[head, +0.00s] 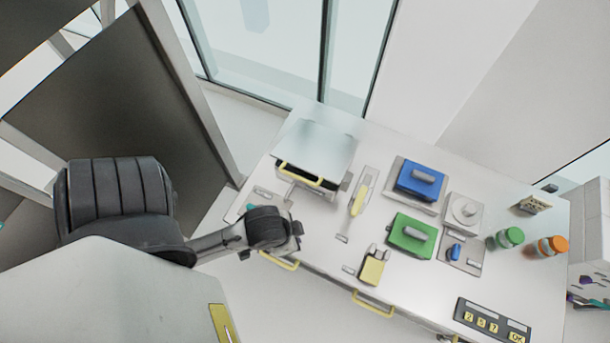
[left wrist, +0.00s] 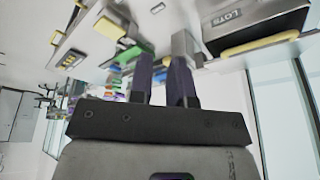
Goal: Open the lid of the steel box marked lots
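The steel box (head: 345,170) stands at the back left of the table in the head view. Its pale lid (head: 318,142) lies flat across the top, and a yellow handle (head: 300,174) runs along its front edge. In the left wrist view, the box shows upside down with its LOTS label (left wrist: 228,16) and the yellow handle (left wrist: 272,42). My left gripper (head: 298,229) is in front of the box, apart from the handle. In the left wrist view, its two fingers (left wrist: 163,70) are apart with nothing between them. My right gripper is out of view.
Right of the box are a yellow-handled device (head: 360,196), a blue block (head: 422,180), a green block (head: 411,235) and a yellow block (head: 372,270). Green (head: 509,238) and orange (head: 552,246) jars stand at right. Yellow drawer handles (head: 373,304) project from the table front.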

